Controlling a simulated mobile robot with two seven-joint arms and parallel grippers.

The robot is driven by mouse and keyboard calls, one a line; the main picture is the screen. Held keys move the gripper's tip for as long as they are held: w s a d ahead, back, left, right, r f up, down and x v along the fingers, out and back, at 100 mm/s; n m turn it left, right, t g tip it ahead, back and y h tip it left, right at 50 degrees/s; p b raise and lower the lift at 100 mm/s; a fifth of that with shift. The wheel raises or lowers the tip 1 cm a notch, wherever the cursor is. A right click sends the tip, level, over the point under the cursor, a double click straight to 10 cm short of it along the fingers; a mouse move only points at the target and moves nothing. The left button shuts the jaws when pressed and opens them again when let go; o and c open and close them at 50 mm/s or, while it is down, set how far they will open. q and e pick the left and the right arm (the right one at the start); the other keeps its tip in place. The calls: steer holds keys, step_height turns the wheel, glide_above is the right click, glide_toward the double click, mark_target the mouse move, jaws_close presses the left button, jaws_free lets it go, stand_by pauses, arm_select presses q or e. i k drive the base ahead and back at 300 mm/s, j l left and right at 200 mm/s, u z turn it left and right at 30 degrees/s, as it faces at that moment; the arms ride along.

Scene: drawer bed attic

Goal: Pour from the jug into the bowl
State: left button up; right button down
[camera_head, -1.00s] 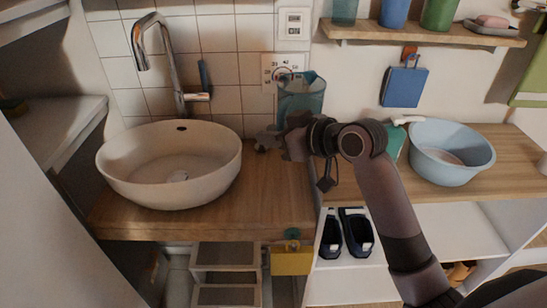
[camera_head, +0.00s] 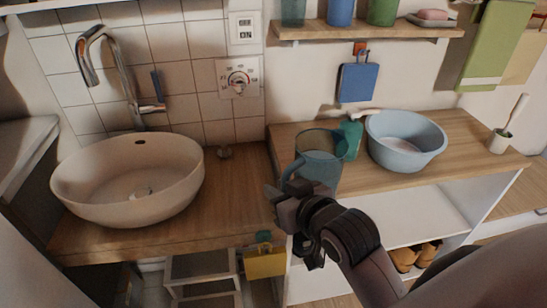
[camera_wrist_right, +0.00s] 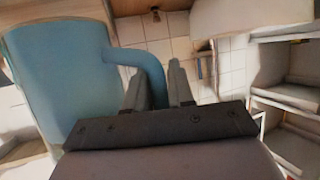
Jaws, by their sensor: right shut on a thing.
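The jug (camera_head: 322,158) is translucent blue with a side handle. It is held roughly upright in front of the right-hand counter, to the left of the bowl and apart from it. My right gripper (camera_head: 283,196) is shut on the jug's handle. In the right wrist view, the jug (camera_wrist_right: 58,85) fills the left side and its handle passes between the fingers of my right gripper (camera_wrist_right: 160,92). The bowl (camera_head: 405,150) is light blue and wide, and stands upright on the wooden counter. I cannot make out the jug's contents. My left gripper is not in view.
A teal bottle (camera_head: 351,136) stands between the jug and bowl. A white-handled thing (camera_head: 366,113) lies behind them. A white washbasin (camera_head: 128,190) with a tap (camera_head: 127,75) is on the left. A shelf (camera_head: 365,32) with cups hangs above. A brush holder (camera_head: 500,141) stands far right.

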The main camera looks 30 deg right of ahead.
mark_target(402, 141)
steer(key=k+l, duration=0.1)
steer(key=l, duration=0.4)
steer(key=k+l, duration=0.1)
steer(key=l, duration=0.85)
steer(key=k+l, duration=0.15)
steer(key=l, duration=0.35)
steer(key=k+l, duration=0.1)
steer(key=l, duration=0.35)
